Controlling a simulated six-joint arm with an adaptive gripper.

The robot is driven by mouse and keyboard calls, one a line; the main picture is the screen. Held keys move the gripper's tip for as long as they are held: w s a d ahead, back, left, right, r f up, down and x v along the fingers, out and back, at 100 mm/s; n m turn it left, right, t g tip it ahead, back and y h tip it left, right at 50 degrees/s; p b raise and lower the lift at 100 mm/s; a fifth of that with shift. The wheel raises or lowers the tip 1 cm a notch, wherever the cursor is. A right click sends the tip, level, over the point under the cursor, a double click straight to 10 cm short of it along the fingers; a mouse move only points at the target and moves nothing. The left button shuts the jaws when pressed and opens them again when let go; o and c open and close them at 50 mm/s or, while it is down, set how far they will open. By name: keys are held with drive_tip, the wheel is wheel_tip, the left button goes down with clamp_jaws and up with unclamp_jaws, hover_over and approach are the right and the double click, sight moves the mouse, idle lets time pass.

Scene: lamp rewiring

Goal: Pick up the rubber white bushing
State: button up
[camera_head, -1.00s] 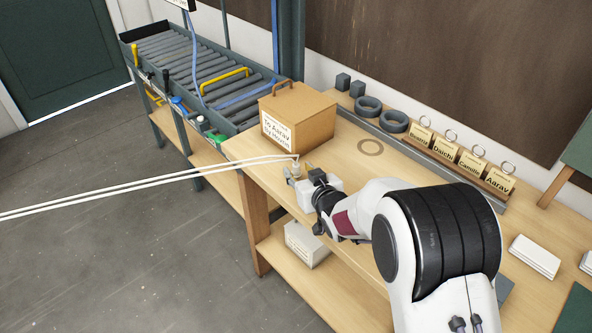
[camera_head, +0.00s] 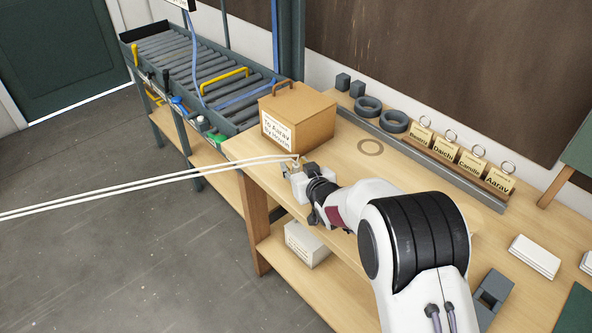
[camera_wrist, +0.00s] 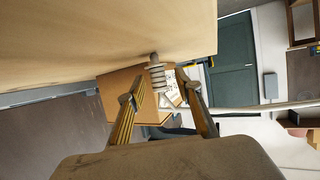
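A pale, ribbed bushing (camera_wrist: 157,76) shows in the wrist view, sticking out from the wooden surface beside it. It is between and just beyond my fingertips, with gaps to both fingers. My gripper (camera_wrist: 158,94) is open, one finger on each side of the bushing's line. In the head view my gripper (camera_head: 292,169) is low at the front edge of the wooden bench (camera_head: 436,194), by the ends of two white cords (camera_head: 150,190). The bushing is too small and too covered there to make out clearly.
A cardboard box (camera_head: 305,119) with a label and handle stands on the bench just behind my gripper. The cords run off to the left over open floor. Grey rings (camera_head: 394,122) and a row of name tags (camera_head: 471,161) line the back. A roller conveyor (camera_head: 205,66) adjoins at left.

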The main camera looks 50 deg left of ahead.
sight(296, 165)
clamp_jaws()
idle(0.3)
drive_tip(key=shift+r, duration=5.05)
